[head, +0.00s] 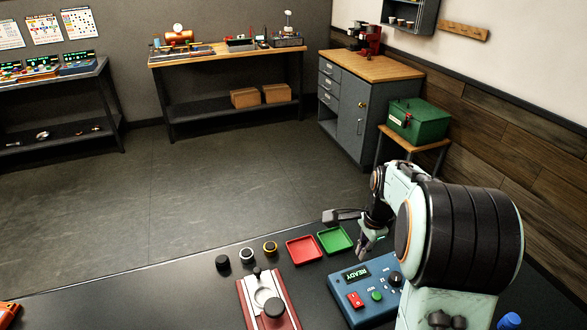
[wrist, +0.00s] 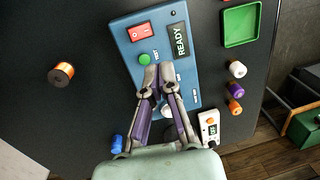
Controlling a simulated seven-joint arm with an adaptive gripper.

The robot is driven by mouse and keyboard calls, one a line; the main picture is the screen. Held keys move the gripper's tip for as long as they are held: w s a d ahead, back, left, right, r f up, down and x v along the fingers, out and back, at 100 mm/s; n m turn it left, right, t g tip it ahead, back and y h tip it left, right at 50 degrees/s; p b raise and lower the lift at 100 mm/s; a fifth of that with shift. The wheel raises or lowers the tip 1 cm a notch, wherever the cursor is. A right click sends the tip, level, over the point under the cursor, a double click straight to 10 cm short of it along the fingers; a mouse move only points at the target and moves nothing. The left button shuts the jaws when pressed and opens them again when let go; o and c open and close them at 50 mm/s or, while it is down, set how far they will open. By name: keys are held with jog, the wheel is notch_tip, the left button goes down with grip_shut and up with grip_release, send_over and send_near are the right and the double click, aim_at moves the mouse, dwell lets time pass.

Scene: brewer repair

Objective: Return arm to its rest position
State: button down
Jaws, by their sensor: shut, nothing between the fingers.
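My gripper (wrist: 158,72) is shut and empty in the wrist view, its two grey fingertips close together over the blue READY box (wrist: 127,35). In the head view my gripper (head: 352,232) hangs at the end of my bent arm, above the worktable and near the blue box (head: 345,287). The box has a lit READY display, a red switch, a green button and a black knob. My arm hides part of the box's right side.
On the dark worktable (head: 150,285) are a red tray (head: 304,250), a green tray (head: 336,239), several small round parts and a red-based press (head: 268,300). An orange spool (wrist: 61,74) and a white meter (wrist: 210,127) show in the wrist view. The table's left part is mostly clear.

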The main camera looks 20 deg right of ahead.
jog(key=shift+a, duration=0.1)
jog(key=s+a+r+n+t, duration=0.1)
jog(key=s+a+r+n, duration=0.15)
jog(key=a+r, duration=0.45)
jog(key=s+a+r+n+t, duration=0.15)
jog(key=a+r+n, duration=0.25)
jog(key=a, duration=0.5)
jog(key=s+a+f+n+g, duration=0.2)
jog(key=s+n, duration=0.4)
jog(key=s, duration=0.2)
jog(key=s+a+f+n+g, duration=0.2)
jog(key=s+n, duration=0.4)
jog(key=s, duration=0.3)
jog(key=shift+s+a+f+n+y, duration=0.25)
jog(key=shift+a+f+n+y, duration=0.15)
jog(key=shift+f, duration=0.3)
